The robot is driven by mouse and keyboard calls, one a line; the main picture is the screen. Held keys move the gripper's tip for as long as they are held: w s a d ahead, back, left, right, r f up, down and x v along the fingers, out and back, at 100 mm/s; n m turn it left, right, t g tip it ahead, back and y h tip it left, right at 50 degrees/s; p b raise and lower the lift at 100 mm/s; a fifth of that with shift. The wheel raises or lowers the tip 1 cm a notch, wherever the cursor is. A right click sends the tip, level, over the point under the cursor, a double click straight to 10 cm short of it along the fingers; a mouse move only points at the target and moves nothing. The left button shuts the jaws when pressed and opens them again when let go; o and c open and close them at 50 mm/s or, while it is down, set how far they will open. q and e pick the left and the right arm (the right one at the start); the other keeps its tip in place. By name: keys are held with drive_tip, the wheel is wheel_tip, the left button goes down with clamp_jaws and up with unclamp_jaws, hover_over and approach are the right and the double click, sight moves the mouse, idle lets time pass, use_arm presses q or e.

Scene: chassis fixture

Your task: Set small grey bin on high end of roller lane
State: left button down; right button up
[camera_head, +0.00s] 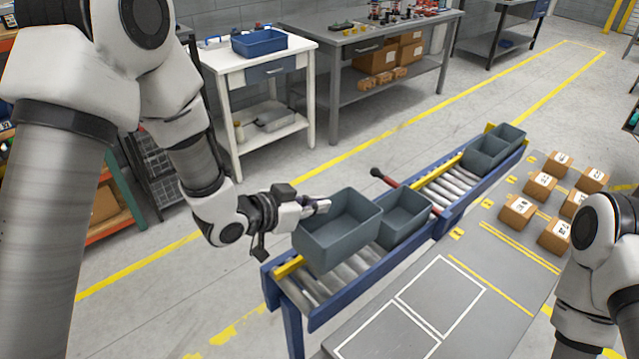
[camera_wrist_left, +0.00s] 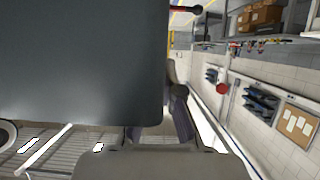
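A small grey bin (camera_head: 335,240) is at the near end of the roller lane (camera_head: 342,284), open side up. It looks slightly above the rollers, but a gap is hard to judge. My left gripper (camera_head: 318,207) is at its left rim, with the fingers closed on the wall. The bin (camera_wrist_left: 80,60) fills much of the left wrist view and hides part of the fingers; one dark finger (camera_wrist_left: 178,105) shows at its edge. Other grey bins stand farther along the lane: one (camera_head: 405,215) just behind, two (camera_head: 484,153) at the far end. My right gripper is out of frame.
A grey table (camera_head: 455,300) with several cardboard boxes (camera_head: 540,185) runs along the right. A white cart (camera_head: 255,62) with a blue bin (camera_head: 259,43) stands back left. Floor left of the lane is clear.

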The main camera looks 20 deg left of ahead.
sight(337, 229)
use_arm(q)
drive_tip(key=shift+s+a+r+p, duration=0.1)
drive_tip(key=shift+s+r+p, duration=0.05)
drive_tip(key=shift+r+p, duration=0.2)
drive_tip(key=shift+s+f, duration=0.1)
drive_tip(key=shift+f, duration=0.05)
drive_tip(key=shift+d+f, duration=0.2)
drive_tip(key=shift+d, duration=0.15)
drive_tip(key=shift+f+b, duration=0.3)
drive_tip(key=shift+b, duration=0.05)
drive_tip(key=f+b, duration=0.2)
drive_tip(key=f, duration=0.1)
drive_tip(key=f+b, duration=0.2)
drive_tip(key=f, duration=0.1)
drive_tip(key=f+b, duration=0.2)
drive_tip(key=b, duration=0.1)
drive_tip(key=shift+s+a+f, duration=0.2)
drive_tip(key=shift+a+f, duration=0.1)
drive_tip(key=shift+f, duration=0.1)
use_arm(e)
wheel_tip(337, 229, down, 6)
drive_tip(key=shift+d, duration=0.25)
use_arm(q)
drive_tip(key=shift+r, duration=0.1)
drive_tip(key=c, duration=1.6)
unclamp_jaws()
drive_tip(key=shift+c, duration=0.2)
